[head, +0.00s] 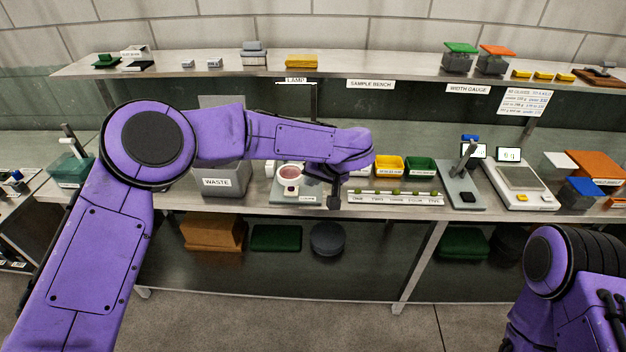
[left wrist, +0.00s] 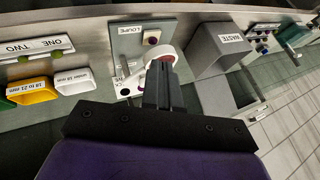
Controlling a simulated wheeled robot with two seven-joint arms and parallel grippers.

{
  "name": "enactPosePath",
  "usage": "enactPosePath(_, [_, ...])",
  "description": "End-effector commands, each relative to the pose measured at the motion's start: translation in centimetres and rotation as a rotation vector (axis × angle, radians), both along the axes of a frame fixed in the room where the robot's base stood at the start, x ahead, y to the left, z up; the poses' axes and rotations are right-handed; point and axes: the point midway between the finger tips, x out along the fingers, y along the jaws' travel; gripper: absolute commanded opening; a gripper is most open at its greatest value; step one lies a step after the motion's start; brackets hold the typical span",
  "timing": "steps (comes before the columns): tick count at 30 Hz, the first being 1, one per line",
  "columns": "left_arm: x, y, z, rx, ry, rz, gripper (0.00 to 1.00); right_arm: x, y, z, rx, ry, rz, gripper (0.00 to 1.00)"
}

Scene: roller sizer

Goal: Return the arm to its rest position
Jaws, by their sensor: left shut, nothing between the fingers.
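My left arm reaches across the head view from the left, over the bench. My left gripper (head: 334,200) points down in front of the bench, just right of the loupe (head: 289,178). In the left wrist view my left gripper (left wrist: 164,72) has its fingers together with nothing between them, and it partly covers the white ring of the loupe (left wrist: 150,62). I cannot tell the exact gap between gripper and loupe. Of my right arm only purple links show at the lower right of the head view; its gripper is out of view.
The bench holds a grey waste bin (head: 222,182), a numbered rack (head: 395,197), a yellow bin (head: 389,165), a green bin (head: 421,166), a gauge stand (head: 462,187) and a scale (head: 520,185). An upper shelf (head: 350,65) runs behind. The floor in front is clear.

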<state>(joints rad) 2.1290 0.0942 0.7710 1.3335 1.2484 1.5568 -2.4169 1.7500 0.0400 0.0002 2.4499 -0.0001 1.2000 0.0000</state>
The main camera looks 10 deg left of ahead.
Motion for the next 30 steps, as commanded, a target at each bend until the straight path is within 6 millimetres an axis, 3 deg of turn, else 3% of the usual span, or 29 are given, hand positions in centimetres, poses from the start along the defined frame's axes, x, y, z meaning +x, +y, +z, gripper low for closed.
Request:
enactPosePath(13, [0.1, -0.1, 0.0, -0.032, -0.042, 0.063, 0.0, 0.0, 0.0, 0.0, 0.0, 0.0, 0.0, 0.43])
enactPosePath(16, [0.8, -0.3, 0.2, -0.107, -0.198, 0.208, 0.0, 0.0, 0.0, 0.0, 0.0, 0.0, 0.0, 0.43])
enactPosePath(19, [0.7, 0.3, -1.4, -0.162, -0.418, 0.322, 0.0, 0.0, 0.0, 0.0, 0.0, 0.0, 0.0, 0.43])
enactPosePath(20, [0.5, 0.6, -2.5, -0.176, -0.48, 0.343, 0.0, 0.0, 0.0, -0.1, 0.0, 0.0, 0.0, 0.43])
enactPosePath(23, [-1.6, 2.1, -8.5, -0.242, -0.633, 0.366, 0.0, 0.0, 0.0, -1.3, 0.0, 0.0, 0.0, 0.43])
enactPosePath(26, [-5.9, 4.0, -16.3, -0.34, -0.685, 0.355, 0.0, 0.0, 0.0, -2.8, 0.0, 0.0, 0.0, 0.43])
enactPosePath(30, [-14.2, 6.9, -25.6, -0.458, -0.602, 0.357, 0.0, 0.0, 0.0, -4.8, 0.0, 0.0, 0.0, 0.43])
